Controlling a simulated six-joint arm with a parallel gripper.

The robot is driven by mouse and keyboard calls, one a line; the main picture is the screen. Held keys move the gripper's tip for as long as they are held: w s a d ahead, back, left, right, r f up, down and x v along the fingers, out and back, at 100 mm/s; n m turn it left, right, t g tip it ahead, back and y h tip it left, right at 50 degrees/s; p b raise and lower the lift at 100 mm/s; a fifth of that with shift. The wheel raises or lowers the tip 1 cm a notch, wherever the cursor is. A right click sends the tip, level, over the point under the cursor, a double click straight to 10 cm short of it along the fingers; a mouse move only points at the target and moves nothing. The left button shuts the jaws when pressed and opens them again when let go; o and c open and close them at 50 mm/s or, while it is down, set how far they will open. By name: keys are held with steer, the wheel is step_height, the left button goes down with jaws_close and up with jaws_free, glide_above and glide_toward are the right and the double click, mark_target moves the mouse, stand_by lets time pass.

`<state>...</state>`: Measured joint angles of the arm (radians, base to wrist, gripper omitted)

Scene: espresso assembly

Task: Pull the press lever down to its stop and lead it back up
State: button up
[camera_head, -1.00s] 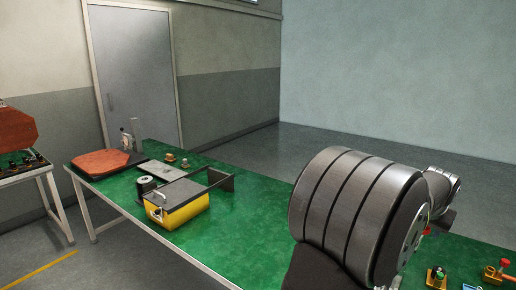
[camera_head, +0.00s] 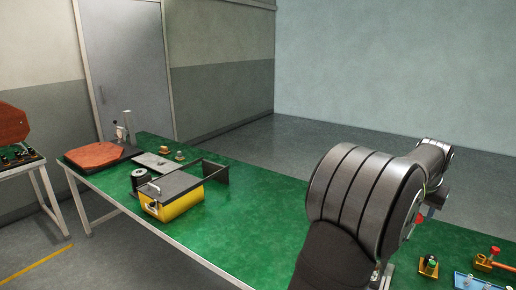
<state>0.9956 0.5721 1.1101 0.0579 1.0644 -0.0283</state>
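I cannot pick out the press lever with certainty in the head view. A small red part (camera_head: 421,218) shows just right of my arm's large grey joint, partly hidden by it. My gripper's fingers do not show; my own arm covers the right middle of the picture. At the lower right, a brass-coloured piece with a red knob (camera_head: 494,251) and a copper-coloured bar stands on the green table.
The green table (camera_head: 250,235) is clear between my arm and the yellow box with a dark top (camera_head: 172,205). Farther left are a red-brown octagonal board (camera_head: 95,154) and a gauge stand (camera_head: 127,125). A brass piece with a green knob (camera_head: 430,264) and a blue tray (camera_head: 470,282) lie lower right.

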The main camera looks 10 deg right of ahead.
steer(key=w+a+t+h, duration=0.5)
steer(key=w+a+t, duration=0.1)
steer(key=w+a, duration=0.4)
steer(key=m+g+h, duration=0.5)
steer(key=g+h, duration=0.1)
steer(key=h, duration=0.3)
glide_toward(421, 216)
steer(key=w+d, duration=0.1)
steer(key=d, duration=0.3)
steer(key=w+d+f, duration=0.1)
steer(key=d, duration=0.2)
steer(key=w+d, duration=0.1)
steer(key=d, duration=0.3)
steer(key=shift+d+f, duration=0.15)
steer(key=shift+d, duration=0.15)
jaws_close()
